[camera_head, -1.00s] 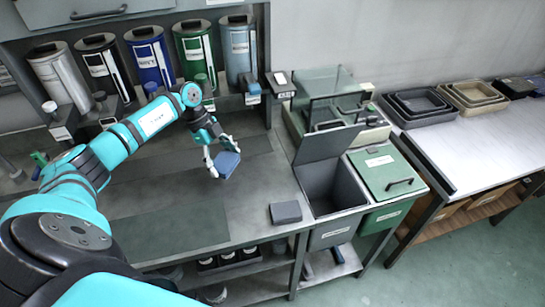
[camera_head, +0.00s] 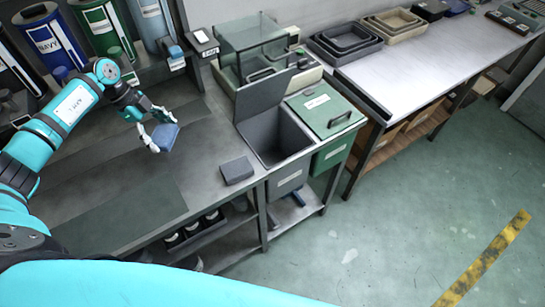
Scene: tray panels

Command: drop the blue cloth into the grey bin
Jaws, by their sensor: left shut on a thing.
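The blue cloth (camera_head: 166,137) is a small folded block, held above the grey worktop. My left gripper (camera_head: 156,138) is shut on it, with its white fingers at the cloth's left side. The grey bin (camera_head: 283,173) stands to the right, at the right end of the worktop. Its lid (camera_head: 262,103) is raised and its dark inside shows from above. The cloth is left of the bin's opening, apart from it. My right gripper is not in view.
A dark grey folded block (camera_head: 237,170) lies on the worktop between cloth and bin. A green bin (camera_head: 329,152) with a shut lid stands right of the grey bin. A glass-walled device (camera_head: 255,50) is behind them. Labelled canisters (camera_head: 102,25) line the back left.

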